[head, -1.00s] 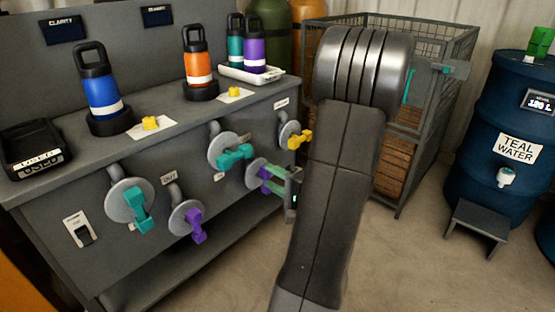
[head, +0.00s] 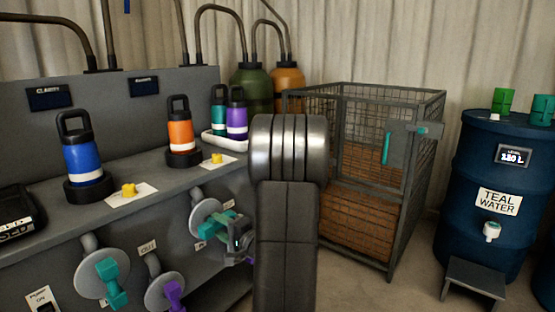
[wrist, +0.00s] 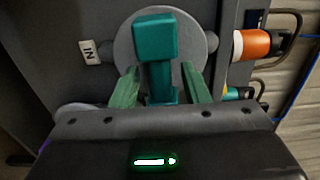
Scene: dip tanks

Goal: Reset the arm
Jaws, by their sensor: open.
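My arm rises in the middle of the head view and hides part of the bench's right end. My gripper (head: 240,236) is by the front of the bench, close to a teal valve handle (head: 214,224) on a round grey disc. In the wrist view my gripper (wrist: 158,72) has two green fingers spread apart. The teal handle (wrist: 155,40) shows between and beyond them, with the grey disc (wrist: 122,45) behind it. I cannot tell whether a finger touches the handle. Nothing is seen held.
The bench (head: 50,225) carries blue (head: 82,160), orange (head: 180,137), teal and purple bottles. Lower teal (head: 110,285) and purple (head: 172,294) handles stick out from its front.

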